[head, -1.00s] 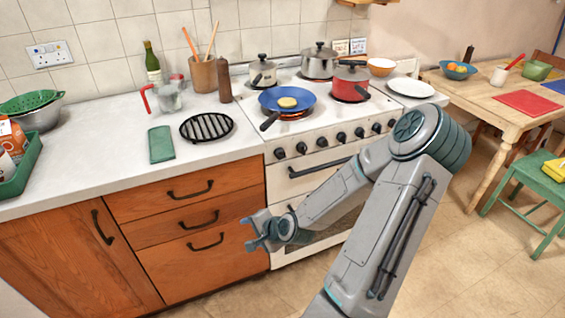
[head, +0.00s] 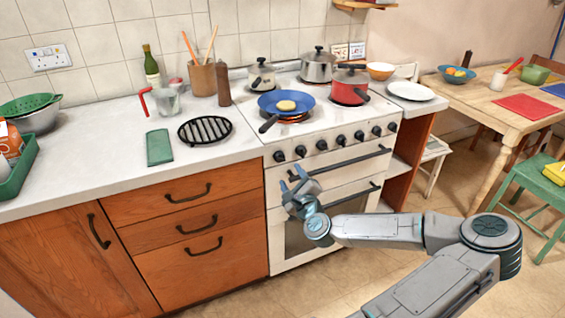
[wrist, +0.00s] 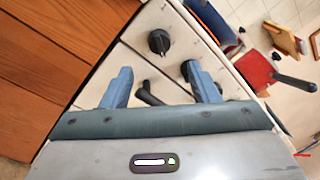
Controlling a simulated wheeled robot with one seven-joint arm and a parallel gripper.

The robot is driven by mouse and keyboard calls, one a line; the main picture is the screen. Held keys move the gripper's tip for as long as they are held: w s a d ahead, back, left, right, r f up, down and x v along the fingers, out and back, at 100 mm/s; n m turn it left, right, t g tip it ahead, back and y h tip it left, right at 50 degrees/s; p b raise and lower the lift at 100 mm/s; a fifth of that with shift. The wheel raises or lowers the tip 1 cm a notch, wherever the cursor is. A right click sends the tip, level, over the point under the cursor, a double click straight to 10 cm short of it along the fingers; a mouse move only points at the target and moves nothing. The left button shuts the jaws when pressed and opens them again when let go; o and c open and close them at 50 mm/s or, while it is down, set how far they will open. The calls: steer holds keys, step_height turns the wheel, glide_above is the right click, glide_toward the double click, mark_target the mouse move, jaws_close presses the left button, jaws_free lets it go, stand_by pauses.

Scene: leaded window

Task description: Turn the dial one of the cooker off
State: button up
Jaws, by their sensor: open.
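The white cooker (head: 275,187) has a row of several black dials along its front panel. The leftmost dial (head: 279,156) is beside the wooden drawers; it also shows in the wrist view (wrist: 159,42), just beyond my fingertips. The second dial (head: 301,151) is partly behind my right finger in the wrist view. A blue pan (head: 272,103) with yellow food sits on the front left burner, which glows red. My gripper (head: 293,178) is open and empty, in front of the oven door below the left dials, fingers pointing toward the panel. I cannot read the dial markings.
The upper oven handle (head: 345,161) runs below the dials, close to my fingers. A red pot (head: 349,92) and two other pots stand on the hob. The pan's handle (head: 268,123) sticks out over the front left. Floor in front is clear.

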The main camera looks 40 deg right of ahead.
mark_target(282, 161)
steer(key=x, duration=0.9)
steer(key=c, duration=1)
